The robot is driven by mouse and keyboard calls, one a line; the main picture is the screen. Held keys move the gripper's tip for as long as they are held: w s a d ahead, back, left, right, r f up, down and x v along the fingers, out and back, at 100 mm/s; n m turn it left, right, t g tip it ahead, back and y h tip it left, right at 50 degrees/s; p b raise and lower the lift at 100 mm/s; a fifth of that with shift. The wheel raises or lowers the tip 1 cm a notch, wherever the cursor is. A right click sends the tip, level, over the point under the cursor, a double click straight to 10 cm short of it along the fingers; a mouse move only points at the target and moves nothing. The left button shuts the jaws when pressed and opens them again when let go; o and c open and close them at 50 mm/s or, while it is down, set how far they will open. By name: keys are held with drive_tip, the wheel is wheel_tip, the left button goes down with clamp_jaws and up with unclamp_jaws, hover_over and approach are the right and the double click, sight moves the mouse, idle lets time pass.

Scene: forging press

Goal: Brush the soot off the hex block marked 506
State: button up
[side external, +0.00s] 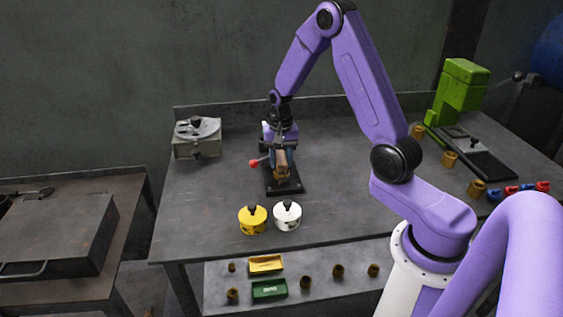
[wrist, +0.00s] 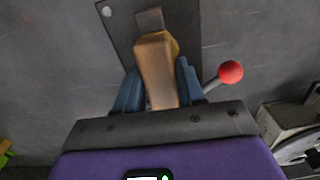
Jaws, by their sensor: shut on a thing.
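My gripper (side external: 281,160) is low over a dark clamp fixture (side external: 292,190) with a red-knobbed lever (side external: 254,163). In the wrist view, its blue fingers (wrist: 158,72) are shut on a tan, wood-coloured piece (wrist: 156,62), which looks like a brush handle. The fixture's dark plate (wrist: 116,22) lies beyond the held piece, and the red knob (wrist: 231,71) is to its right. A yellowish piece (wrist: 174,46) shows partly behind the held piece; it may be a hex block in the clamp. I cannot read a number 506 anywhere, and any contact is hidden.
A yellow pot (side external: 252,221) and a white pot (side external: 287,217) stand in front of the fixture. A grey device (side external: 197,139) is at the left, a green press (side external: 461,88) at the right. Brass-coloured blocks (side external: 449,158) stand near the press; more pieces (side external: 305,282) are on the lower shelf.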

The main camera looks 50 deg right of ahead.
idle(0.4)
drive_tip(key=shift+s+a+f, duration=0.15)
drive_tip(key=shift+s+a, duration=0.5)
drive_tip(key=shift+w+r, duration=0.1)
drive_tip(key=shift+r, duration=3)
